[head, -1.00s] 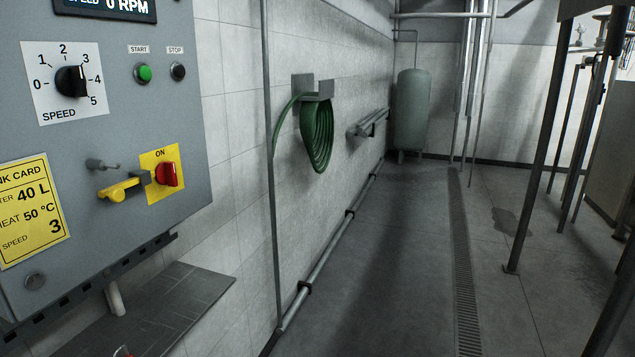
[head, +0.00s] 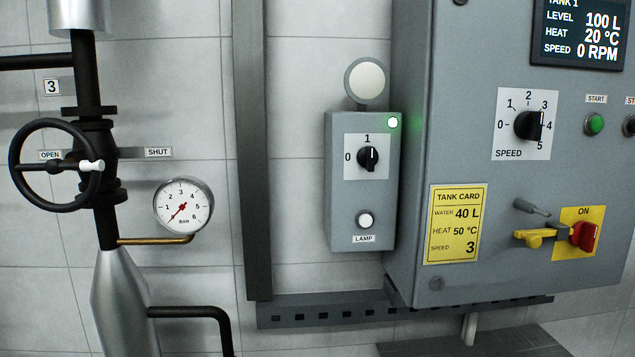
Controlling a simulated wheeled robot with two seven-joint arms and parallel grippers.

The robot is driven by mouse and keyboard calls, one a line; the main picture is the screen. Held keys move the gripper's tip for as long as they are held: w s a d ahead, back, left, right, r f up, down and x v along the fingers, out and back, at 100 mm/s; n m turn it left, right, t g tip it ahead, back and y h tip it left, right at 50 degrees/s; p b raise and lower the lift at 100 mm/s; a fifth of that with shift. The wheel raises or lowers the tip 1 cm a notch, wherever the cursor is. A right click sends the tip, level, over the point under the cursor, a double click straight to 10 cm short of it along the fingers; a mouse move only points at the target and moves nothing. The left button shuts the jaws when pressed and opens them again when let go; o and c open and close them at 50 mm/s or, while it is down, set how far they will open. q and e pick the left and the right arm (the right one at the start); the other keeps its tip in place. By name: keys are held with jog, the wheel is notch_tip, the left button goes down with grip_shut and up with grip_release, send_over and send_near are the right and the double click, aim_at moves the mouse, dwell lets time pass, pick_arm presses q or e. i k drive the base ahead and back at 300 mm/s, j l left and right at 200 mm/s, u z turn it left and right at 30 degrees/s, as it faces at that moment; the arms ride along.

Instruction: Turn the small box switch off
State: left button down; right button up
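The small grey box (head: 363,221) is on the wall in the middle of the head view, left of the large panel. Its black rotary switch (head: 369,159) sits on a white plate marked 0 at the left and 1 at the top. The knob stands upright, its mark toward 1. A white button (head: 366,220) is below, over a LAMP label. Neither of my grippers shows in this view.
The large grey panel (head: 468,98) juts out on the right, with a speed knob (head: 528,125), a red switch (head: 585,236) and a yellow lever (head: 535,238). A handwheel valve (head: 57,168) and a pressure gauge (head: 183,205) are at left. A slotted rail (head: 330,312) runs below the box.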

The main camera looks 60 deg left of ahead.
aim_at(367, 157)
jog(key=k+l+u, duration=0.1)
jog(key=u, duration=1.4)
